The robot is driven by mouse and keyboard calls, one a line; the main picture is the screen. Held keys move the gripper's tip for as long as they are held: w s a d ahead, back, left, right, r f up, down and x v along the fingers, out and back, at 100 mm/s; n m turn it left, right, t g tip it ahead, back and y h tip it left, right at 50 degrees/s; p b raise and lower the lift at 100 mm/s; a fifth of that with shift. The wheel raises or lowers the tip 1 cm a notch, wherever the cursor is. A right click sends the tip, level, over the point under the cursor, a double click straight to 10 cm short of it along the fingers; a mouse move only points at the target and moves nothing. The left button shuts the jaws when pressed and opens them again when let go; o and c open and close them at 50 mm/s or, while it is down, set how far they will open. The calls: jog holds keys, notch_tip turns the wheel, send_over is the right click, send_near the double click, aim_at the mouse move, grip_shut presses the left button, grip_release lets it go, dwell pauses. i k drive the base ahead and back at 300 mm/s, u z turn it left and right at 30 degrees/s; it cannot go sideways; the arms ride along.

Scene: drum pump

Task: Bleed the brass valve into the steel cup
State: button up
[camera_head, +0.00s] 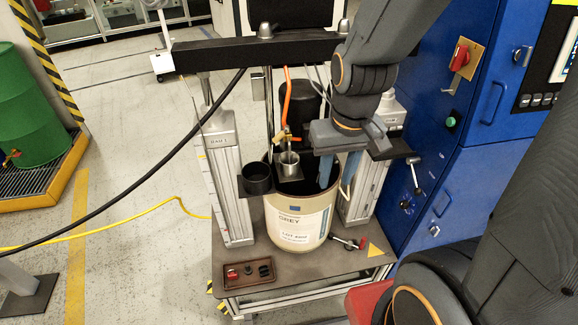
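The brass valve (284,137) hangs at the end of an orange hose above the drum's top. The steel cup (288,165) stands upright on a small dark ledge just below the valve. The drum (303,215) is cream with a label reading GREY. My gripper (339,175) points down to the right of the cup and valve, over the drum's right rim. Its two blue fingers are apart, with nothing seen held between them. The fingertips are close to the drum's rim; whether they touch it is unclear.
A black cup (256,178) sits left of the steel cup. Grey posts flank the drum under a black crossbeam (255,52). A brown tray (249,273) and a red-ended tool (349,244) lie on the bench. A blue cabinet (440,130) stands right. A black cable crosses the left side.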

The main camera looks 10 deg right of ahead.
aim_at(281, 135)
jog(key=u, duration=0.8)
jog(key=k, duration=0.75)
jog(key=z, duration=0.75)
jog(key=i, duration=0.5)
